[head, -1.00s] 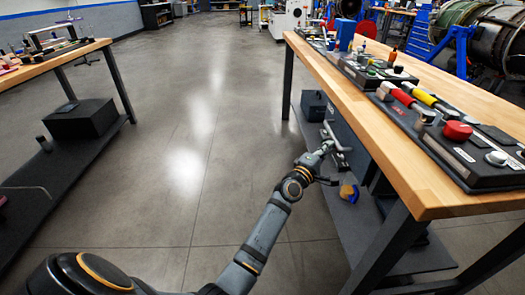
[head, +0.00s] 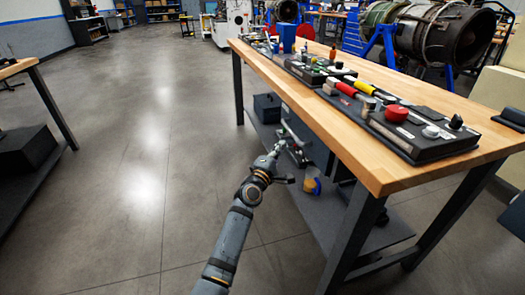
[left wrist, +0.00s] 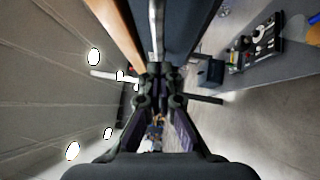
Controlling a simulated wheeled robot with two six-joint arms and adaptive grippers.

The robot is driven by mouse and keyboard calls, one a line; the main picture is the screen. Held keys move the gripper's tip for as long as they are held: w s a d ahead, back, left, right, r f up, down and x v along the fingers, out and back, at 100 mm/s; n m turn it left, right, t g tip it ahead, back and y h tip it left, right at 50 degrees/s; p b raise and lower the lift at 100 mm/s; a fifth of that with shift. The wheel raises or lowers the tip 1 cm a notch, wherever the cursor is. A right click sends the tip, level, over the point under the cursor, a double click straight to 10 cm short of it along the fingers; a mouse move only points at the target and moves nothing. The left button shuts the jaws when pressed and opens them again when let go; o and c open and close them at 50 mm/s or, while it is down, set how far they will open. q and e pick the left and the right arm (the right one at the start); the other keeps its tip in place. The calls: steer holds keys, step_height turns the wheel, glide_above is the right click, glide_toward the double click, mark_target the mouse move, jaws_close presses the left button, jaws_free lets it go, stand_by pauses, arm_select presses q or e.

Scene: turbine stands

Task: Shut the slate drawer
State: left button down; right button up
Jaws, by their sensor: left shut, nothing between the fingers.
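The slate drawer (head: 316,143) hangs under the wooden top of the right-hand workbench, with a pale bar handle on its front. How far it stands out from the bench is hard to tell. In the left wrist view the slate front (left wrist: 190,28) fills the top middle, with the pale handle bar (left wrist: 157,32) running down it. My left gripper (head: 278,148) is shut and empty, close to the handle; I cannot tell whether it touches. In the left wrist view its fingers (left wrist: 158,85) are together just below the bar. My right gripper is out of view.
The workbench (head: 330,118) carries several control panels, a red knob (head: 396,113) and coloured handles. Its lower shelf (head: 310,215) holds a dark box (head: 267,108) and a blue-and-tan item (head: 312,182). The floor to the left is clear up to another bench.

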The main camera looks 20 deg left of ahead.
arm_select(q)
steer(key=v, duration=1)
steer(key=shift+s+a+p, duration=0.25)
steer(key=shift+a+p, duration=0.15)
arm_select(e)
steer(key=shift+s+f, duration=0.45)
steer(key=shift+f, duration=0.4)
